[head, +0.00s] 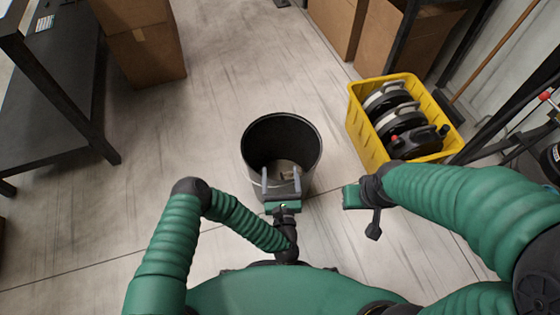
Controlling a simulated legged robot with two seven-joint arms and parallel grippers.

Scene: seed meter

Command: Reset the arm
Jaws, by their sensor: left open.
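My left arm comes in from the left and bends toward the middle. Its gripper (281,181) is open, with two grey fingers spread apart over the near rim of a round black bin (259,141). Nothing shows held between the fingers. A small tan item shows low inside the bin, partly hidden by the gripper; I cannot tell what it is. My right arm reaches in from the right. Its gripper (373,222) hangs over bare floor to the right of the bin; its fingers are seen too poorly to tell open from shut.
A yellow crate (368,150) holding black and white round parts stands at right. Cardboard boxes (146,52) stand at the back left and back right. A dark table (60,90) is at left. A broom handle (495,50) leans at right. Pale floor is clear between them.

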